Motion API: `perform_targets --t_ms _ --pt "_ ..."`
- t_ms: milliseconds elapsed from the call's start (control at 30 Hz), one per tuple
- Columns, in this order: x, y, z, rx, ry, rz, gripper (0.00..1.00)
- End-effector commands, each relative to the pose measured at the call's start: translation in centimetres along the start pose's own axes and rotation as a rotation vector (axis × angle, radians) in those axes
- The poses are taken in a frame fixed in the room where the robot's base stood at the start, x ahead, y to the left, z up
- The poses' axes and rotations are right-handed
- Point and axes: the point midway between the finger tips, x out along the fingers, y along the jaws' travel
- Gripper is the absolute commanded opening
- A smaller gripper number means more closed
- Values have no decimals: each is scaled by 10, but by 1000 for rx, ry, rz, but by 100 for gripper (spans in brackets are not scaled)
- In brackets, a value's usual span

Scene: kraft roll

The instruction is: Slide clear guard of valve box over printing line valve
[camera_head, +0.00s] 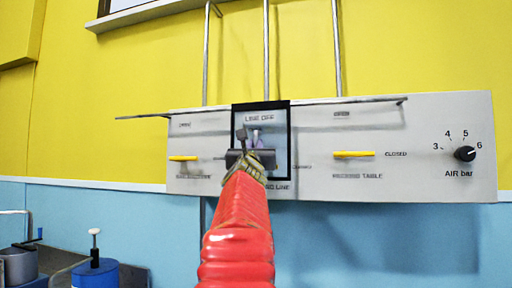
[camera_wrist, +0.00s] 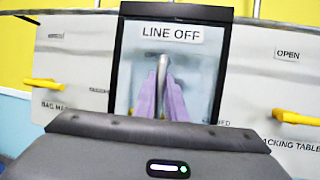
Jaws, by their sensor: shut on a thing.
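The clear guard (camera_head: 281,112) has a black frame and a "LINE OFF" label. It stands upright over the middle of the white valve box (camera_head: 420,122), hanging under its top rail. It also shows in the wrist view (camera_wrist: 122,60). My gripper (camera_head: 255,138) is in front of the guard. Its purple fingers, in the wrist view (camera_wrist: 163,95), are shut on a thin grey upright piece (camera_wrist: 162,68), which looks like the guard's handle. The printing line valve itself cannot be made out behind the guard and my gripper. Part of a "LINE" label shows below the guard.
A yellow valve handle (camera_head: 183,158) lies level left of the guard, another (camera_head: 353,154) right of it. A thin rail (camera_head: 370,100) runs along the box top. A black air knob (camera_head: 465,153) is at far right. A blue container (camera_head: 95,273) stands lower left.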

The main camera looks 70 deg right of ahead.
Motion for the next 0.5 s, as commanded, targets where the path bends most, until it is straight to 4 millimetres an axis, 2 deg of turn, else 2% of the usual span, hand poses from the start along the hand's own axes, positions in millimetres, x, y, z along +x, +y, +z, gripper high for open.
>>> perform_targets --t_ms 100,133,367,500 --pt "0 0 -3 -1 6 1 0" --pt "0 0 -3 -1 6 0 12" --pt "0 -2 -1 -2 2 -2 28" --pt "0 -2 -1 -2 1 -3 30"
